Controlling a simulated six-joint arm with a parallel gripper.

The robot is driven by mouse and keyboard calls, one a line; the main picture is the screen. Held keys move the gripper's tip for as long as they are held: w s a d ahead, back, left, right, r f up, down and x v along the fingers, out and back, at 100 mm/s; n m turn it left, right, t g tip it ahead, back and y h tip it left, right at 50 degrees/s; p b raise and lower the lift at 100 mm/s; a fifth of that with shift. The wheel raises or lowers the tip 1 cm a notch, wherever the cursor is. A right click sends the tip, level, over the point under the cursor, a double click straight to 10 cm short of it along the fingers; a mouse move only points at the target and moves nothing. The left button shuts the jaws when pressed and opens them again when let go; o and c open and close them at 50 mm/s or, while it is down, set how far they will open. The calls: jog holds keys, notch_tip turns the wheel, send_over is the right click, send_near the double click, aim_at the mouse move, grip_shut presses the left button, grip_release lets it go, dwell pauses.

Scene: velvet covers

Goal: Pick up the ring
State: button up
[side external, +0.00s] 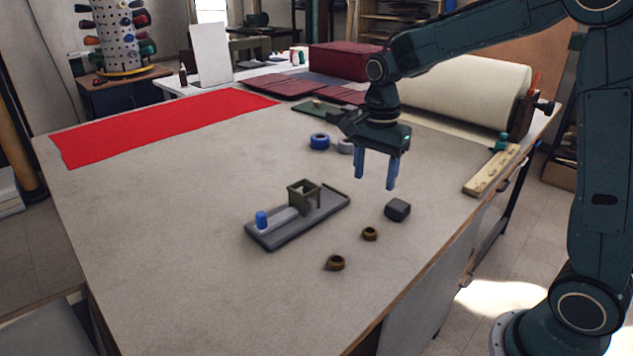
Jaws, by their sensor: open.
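Two small brass-coloured rings lie on the table: one ring (370,234) near the dark grey block, and another ring (335,263) closer to the front. My gripper (376,184) points down with its two blue fingers apart and nothing between them. It appears to hang above the table, higher in the picture than both rings and clear of them. Which of the two the task means, I cannot tell.
A dark grey block (397,210) sits right of the rings. A grey base (275,236) with a blue peg and an olive frame stands left. Blue (319,141) and grey rolls lie behind. Red cloth (160,126) covers the far left. The front table area is clear.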

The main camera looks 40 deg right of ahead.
send_over(370, 230)
jog(key=shift+a+f, duration=0.15)
jog(key=shift+f, duration=2)
jog(key=shift+a+f, duration=0.1)
jog(key=shift+f, duration=2.05)
jog(key=shift+f, duration=0.1)
jog(key=shift+s+d+f, duration=0.1)
jog(key=shift+f, duration=1.2)
jog(key=shift+d+f, duration=0.1)
jog(key=shift+f, duration=1.15)
jog(key=c, duration=1.1)
